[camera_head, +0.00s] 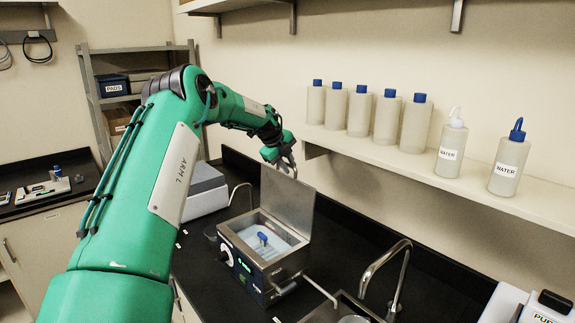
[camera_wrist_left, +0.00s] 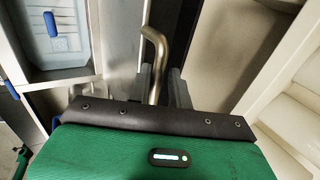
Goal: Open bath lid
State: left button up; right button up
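The metal bath (camera_head: 262,262) stands on the black bench, with pale liquid and a blue-topped item (camera_head: 263,237) inside. Its lid (camera_head: 287,203) stands raised, close to upright, at the back of the bath. My left gripper (camera_head: 287,170) is at the lid's top edge. In the left wrist view, a bent metal handle (camera_wrist_left: 156,45) runs between the two fingers (camera_wrist_left: 160,88), which are apart with a gap showing beside the handle. The lid panel (camera_wrist_left: 116,40) and the bath interior (camera_wrist_left: 60,45) show to the left. My right gripper is out of view.
A wall shelf (camera_head: 400,155) with several blue-capped bottles (camera_head: 388,118) and two WATER bottles (camera_head: 452,145) is right of the arm. A curved tap (camera_head: 385,265) and sink stand right of the bath. A grey box (camera_head: 203,190) sits behind it to the left.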

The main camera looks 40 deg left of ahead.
pick_arm(q)
jog(key=shift+s+f, duration=0.15)
jog(key=shift+f, duration=0.15)
jog(key=shift+s+a+r+b, duration=0.1)
jog(key=shift+s+r+b, duration=0.05)
jog(key=shift+r+b, duration=0.5)
jog(key=b+v, duration=0.3)
jog(key=v, duration=1)
